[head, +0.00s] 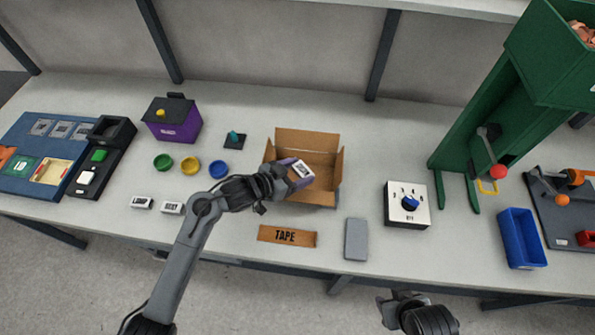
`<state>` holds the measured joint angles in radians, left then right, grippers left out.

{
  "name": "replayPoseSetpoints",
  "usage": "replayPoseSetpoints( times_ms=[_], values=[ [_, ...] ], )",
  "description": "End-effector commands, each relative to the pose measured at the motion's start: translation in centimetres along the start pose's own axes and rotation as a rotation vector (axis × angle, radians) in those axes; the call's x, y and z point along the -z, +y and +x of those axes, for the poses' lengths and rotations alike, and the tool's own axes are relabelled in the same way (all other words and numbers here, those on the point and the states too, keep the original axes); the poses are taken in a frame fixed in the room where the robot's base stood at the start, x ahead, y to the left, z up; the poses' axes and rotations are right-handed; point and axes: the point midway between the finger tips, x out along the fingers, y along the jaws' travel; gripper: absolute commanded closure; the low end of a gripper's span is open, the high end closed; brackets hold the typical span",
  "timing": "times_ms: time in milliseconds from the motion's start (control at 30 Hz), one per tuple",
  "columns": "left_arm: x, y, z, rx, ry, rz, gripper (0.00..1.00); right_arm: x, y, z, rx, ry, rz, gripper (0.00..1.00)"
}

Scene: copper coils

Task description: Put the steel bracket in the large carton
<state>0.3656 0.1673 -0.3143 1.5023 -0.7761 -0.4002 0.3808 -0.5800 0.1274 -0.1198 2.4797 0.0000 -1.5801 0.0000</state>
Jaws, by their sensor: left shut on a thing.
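The open cardboard carton (322,170) stands at the middle of the bench with its flaps up. My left gripper (294,170) is over the left part of the carton's opening. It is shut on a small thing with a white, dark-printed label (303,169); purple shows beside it. The gripper hides part of this thing, and I cannot tell whether it touches the carton. I cannot make out a steel bracket for certain. A flat grey block (356,239) lies right of the tape strip. My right gripper (392,308) is low at the bottom edge, away from the carton; its jaws are unclear.
A brown TAPE strip (287,236) lies in front of the carton. A white dial box (407,204), a green press (470,130) and a blue bin (522,238) stand to the right. Coloured rings, a purple box (173,119) and a blue board (40,150) are left.

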Motion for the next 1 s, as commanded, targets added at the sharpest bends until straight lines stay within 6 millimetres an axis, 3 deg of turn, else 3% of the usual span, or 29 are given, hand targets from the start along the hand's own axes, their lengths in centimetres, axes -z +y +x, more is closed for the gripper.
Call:
replayPoseSetpoints(
  times_ms=[667,700,867,1000],
  values=[
    [-1.1,0.0,0.5,0.0,-0.001,0.0,0.73,0.0,-0.2,0.2,0.008,0.002,0.01,0.57],
    [-1.1,0.0,0.5,0.0,-0.002,0.0,0.29,0.0,-0.2,0.2,0.008,0.002,0.01,0.57],
    [-1.1,0.0,0.5,0.0,-0.002,0.0,0.05,0.0,-0.2,0.2,0.008,0.002,0.01,0.57],
    [-1.1,0.0,0.5,0.0,-0.002,0.0,0.03,0.0,-0.2,0.2,0.007,0.002,0.008,0.57]
  ],
)
